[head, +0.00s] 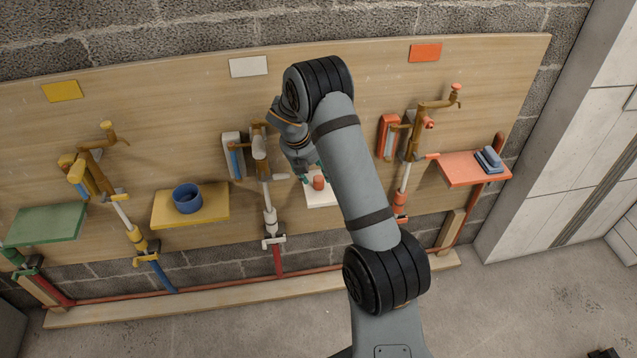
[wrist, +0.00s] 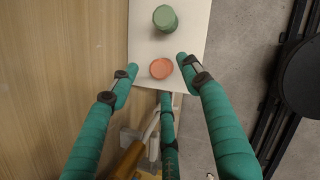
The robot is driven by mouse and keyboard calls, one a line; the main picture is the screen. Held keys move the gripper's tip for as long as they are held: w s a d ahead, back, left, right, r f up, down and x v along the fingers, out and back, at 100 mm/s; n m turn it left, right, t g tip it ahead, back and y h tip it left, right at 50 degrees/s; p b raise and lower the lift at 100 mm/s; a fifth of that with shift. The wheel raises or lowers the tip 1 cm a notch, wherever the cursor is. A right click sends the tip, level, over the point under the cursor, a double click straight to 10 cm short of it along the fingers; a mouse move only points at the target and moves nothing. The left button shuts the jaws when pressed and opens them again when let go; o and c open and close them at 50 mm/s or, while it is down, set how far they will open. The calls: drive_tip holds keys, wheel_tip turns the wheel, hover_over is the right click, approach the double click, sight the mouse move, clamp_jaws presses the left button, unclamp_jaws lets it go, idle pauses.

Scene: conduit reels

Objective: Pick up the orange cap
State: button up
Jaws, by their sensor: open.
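The orange cap (head: 318,184) sits on the small white shelf (head: 322,199) on the board. In the wrist view the orange cap (wrist: 161,68) lies on the white shelf (wrist: 142,45), near its lower edge. My gripper (wrist: 158,76) has teal fingers spread open and is empty. Its fingertips frame the orange cap in that view, with no clear contact; I cannot tell the exact height gap. In the head view my gripper (head: 308,174) is right by the cap, partly hidden by my arm.
A green cap (wrist: 165,18) stands on the same shelf, close to the orange one. A tap and pipe (head: 262,165) are left of the shelf. An orange shelf (head: 460,172) with blue items is at the right.

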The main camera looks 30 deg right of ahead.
sight(319, 178)
drive_tip(key=shift+x, duration=1.55)
drive_tip(key=shift+w, duration=0.1)
drive_tip(key=c, duration=0.3)
drive_tip(key=c, duration=0.7)
drive_tip(key=shift+c, duration=0.2)
